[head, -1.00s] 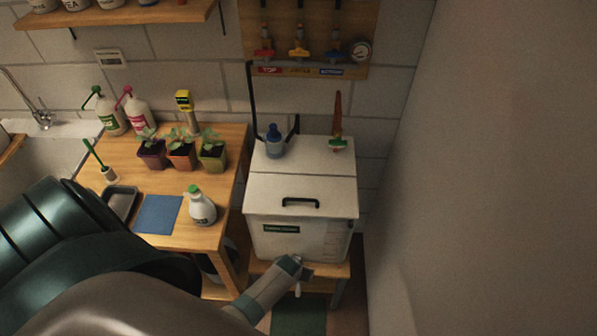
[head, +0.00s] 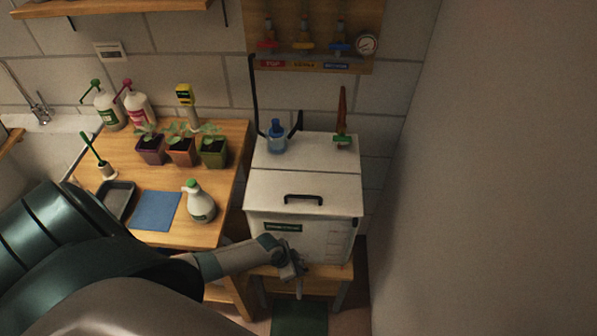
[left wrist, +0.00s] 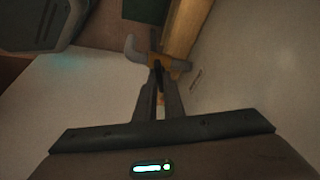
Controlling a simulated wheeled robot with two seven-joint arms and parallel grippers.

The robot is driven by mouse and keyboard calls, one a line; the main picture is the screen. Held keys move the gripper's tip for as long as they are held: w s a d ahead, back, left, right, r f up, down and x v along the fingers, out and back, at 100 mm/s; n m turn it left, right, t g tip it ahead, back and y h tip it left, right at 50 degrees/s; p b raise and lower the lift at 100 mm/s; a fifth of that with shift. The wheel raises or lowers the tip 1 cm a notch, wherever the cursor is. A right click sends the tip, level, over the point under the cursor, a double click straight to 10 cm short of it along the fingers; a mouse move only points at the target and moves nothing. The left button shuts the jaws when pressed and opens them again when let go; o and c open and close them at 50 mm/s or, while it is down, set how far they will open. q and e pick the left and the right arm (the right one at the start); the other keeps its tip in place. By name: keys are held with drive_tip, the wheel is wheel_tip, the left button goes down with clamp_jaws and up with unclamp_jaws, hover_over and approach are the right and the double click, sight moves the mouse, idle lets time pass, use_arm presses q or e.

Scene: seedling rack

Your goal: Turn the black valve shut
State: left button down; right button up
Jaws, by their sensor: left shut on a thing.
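The white tank (head: 300,185) stands on a low wooden stand, with its tap low on the front face. My left gripper (head: 296,268) is at that tap, coming in from the left. In the left wrist view, the fingers of my left gripper (left wrist: 158,85) are closed around the narrow black valve (left wrist: 158,75). Just beyond the fingertips show the brass-coloured tap body (left wrist: 176,65) and a pale grey spout (left wrist: 134,48). In the head view the gripper hides most of the tap, so I cannot tell the valve's angle there. My right gripper is not in view.
A wooden table (head: 228,180) at the left holds potted seedlings (head: 181,151), a white spray bottle (head: 200,205), a blue mat (head: 156,210) and a tray (head: 117,200). The low stand (head: 318,282) carries the tank. A bare wall (head: 480,180) is close on the right.

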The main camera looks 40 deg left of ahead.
use_arm(q)
drive_tip(key=shift+m+b, duration=0.65)
drive_tip(key=shift+m, duration=0.05)
drive_tip(key=c, duration=1.9)
unclamp_jaws()
drive_tip(key=shift+o, duration=0.2)
drive_tip(key=shift+r, duration=0.1)
drive_tip(key=shift+v, duration=0.75)
drive_tip(key=b+v, duration=0.2)
drive_tip(key=v, duration=1.3)
drive_tip(key=shift+w+a+r, duration=0.2)
drive_tip(key=shift+a+r, duration=0.15)
